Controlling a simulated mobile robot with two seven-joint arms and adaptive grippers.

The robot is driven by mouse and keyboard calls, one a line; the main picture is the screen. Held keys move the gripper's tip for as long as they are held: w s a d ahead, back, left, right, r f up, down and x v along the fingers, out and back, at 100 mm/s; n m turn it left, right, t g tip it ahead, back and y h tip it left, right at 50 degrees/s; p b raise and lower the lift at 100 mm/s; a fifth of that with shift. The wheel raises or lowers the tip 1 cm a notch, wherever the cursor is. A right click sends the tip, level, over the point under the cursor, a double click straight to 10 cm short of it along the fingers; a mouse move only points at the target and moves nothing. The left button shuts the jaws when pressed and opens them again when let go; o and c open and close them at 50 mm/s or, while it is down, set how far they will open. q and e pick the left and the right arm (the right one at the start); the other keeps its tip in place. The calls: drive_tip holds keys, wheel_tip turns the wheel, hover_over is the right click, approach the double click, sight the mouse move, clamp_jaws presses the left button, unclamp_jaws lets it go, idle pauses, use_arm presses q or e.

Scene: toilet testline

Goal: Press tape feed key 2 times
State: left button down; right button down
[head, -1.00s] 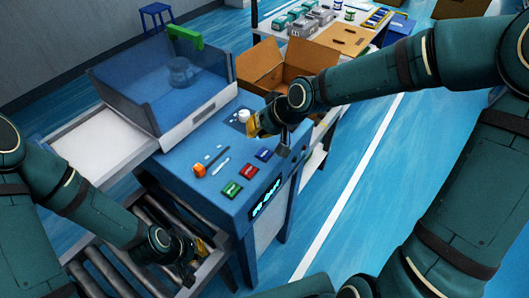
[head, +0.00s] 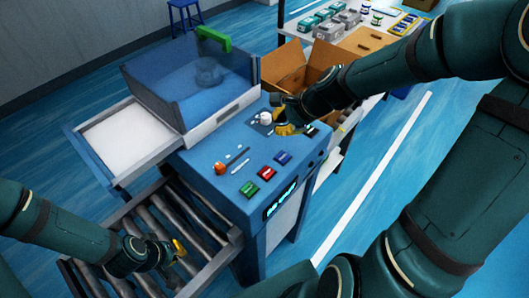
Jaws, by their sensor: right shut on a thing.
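The blue machine panel (head: 225,180) carries a green key (head: 250,188), a red key (head: 267,172) and a blue key (head: 283,157). Their labels are too small to read, so I cannot tell which is tape feed. My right gripper (head: 284,125) is over the panel's far end, beside a white round knob (head: 265,118). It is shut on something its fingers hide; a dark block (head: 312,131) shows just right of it. My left gripper (head: 178,250) is low over the roller conveyor, away from the keys; its opening is unclear.
An orange knob (head: 219,168) and thin sticks lie left of the keys. A lit display (head: 281,199) is on the front face. A clear blue hood (head: 190,85) stands behind the panel, an open cardboard box (head: 285,68) beyond. Floor to the right is clear.

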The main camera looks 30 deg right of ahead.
drive_tip(key=shift+w+d+r+m, duration=0.1)
drive_tip(key=shift+r+m, duration=0.1)
drive_tip(key=shift+m, duration=0.4)
drive_tip(key=shift+f, duration=0.15)
drive_tip(key=b, duration=0.7)
hover_over(280, 153)
wheel_tip(280, 153, down, 7)
drive_tip(key=shift+f, duration=0.15)
drive_tip(key=shift+f+b, duration=0.65)
